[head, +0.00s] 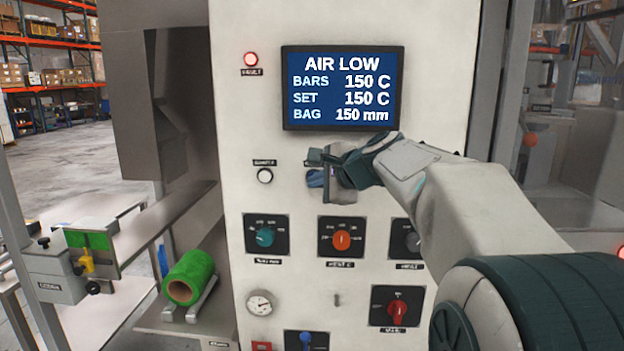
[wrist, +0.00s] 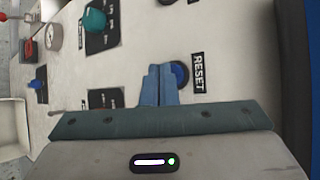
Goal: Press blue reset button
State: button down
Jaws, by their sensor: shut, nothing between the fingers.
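The blue reset button (wrist: 179,75) shows in the wrist view on the pale panel, beside its black RESET label (wrist: 198,72). My gripper (wrist: 159,68) is shut and empty, with its blue fingertips right beside the button and partly over its left edge. I cannot tell whether they touch it. In the head view my gripper (head: 318,178) is close to the machine's front panel (head: 235,130), below the screen, and I cannot make out the button clearly there. The screen (head: 342,88) reads AIR LOW, with bars 150 C, set 150 C and bag 150 mm.
A red lamp (head: 251,59) is at the panel's upper left, and a white button (head: 265,176) is left of my gripper. Below are a teal knob (head: 265,237), an orange knob (head: 342,240), a red switch (head: 397,307) and a gauge (head: 260,303). A green roll (head: 190,275) lies left.

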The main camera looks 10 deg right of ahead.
jog(key=shift+w+d, duration=0.15)
jog(key=shift+w, duration=0.25)
dwell(0.4)
jog(key=shift+s, duration=0.1)
jog(key=shift+s+a, duration=0.25)
jog(key=shift+s, duration=0.45)
jog(key=shift+s, duration=0.1)
jog(key=s, duration=0.1)
jog(key=s+a+b, duration=0.1)
jog(key=s, duration=0.2)
jog(key=shift+s+a, duration=0.3)
dwell(0.7)
jog(key=s+f+n+g+h, duration=0.4)
jog(key=s+f+n+g, duration=0.5)
jog(key=s+f+n, duration=0.8)
jog(key=s+f, duration=0.8)
jog(key=f, duration=0.2)
jog(key=shift+s+a+f+h, duration=0.2)
jog(key=shift+a+h, duration=0.15)
jog(key=shift+h, duration=0.05)
